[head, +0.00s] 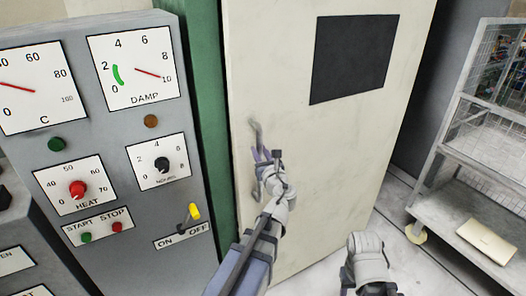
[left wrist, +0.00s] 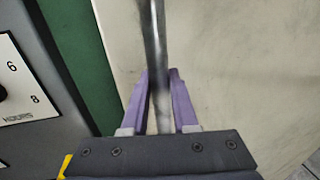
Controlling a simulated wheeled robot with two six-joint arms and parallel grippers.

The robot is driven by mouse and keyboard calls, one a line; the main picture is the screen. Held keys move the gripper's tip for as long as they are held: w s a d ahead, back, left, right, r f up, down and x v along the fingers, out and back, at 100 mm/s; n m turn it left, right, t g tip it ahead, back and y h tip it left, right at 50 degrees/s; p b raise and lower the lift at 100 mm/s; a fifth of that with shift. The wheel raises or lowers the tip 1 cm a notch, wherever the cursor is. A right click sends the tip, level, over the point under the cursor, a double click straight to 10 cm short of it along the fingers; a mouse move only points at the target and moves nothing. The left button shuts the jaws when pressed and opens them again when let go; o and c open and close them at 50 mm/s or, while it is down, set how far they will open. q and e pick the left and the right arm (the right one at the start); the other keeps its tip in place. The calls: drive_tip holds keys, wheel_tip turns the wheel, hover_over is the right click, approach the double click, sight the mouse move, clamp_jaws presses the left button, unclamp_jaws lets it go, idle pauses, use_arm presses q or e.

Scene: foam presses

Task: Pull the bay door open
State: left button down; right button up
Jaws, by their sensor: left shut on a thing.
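The bay door (head: 300,130) is a tall cream panel with a dark window (head: 353,58). It stands beside the green frame (head: 207,120), and I see no clear gap along that side. Its metal bar handle (head: 254,130) is upright near the left edge and also shows in the left wrist view (left wrist: 153,45). My left gripper (head: 268,156) is shut on the handle, with its purple fingers (left wrist: 160,85) on either side of the bar. The handle's lower part is hidden by the gripper. Of my right arm only a pale link shows at the bottom, without fingers.
A grey control panel (head: 85,185) with dials, knobs and a yellow-tipped ON/OFF lever (head: 193,212) stands close left of my left arm. A wire-sided cart (head: 470,190) on casters stands to the right, with a beige flat item (head: 487,240) on its lower shelf. Some floor is clear between door and cart.

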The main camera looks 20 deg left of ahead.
use_arm(q)
drive_tip(key=shift+s+a+r, duration=0.1)
drive_tip(key=shift+s+a, duration=0.2)
drive_tip(key=shift+a, duration=0.1)
drive_tip(key=c, duration=0.7)
unclamp_jaws()
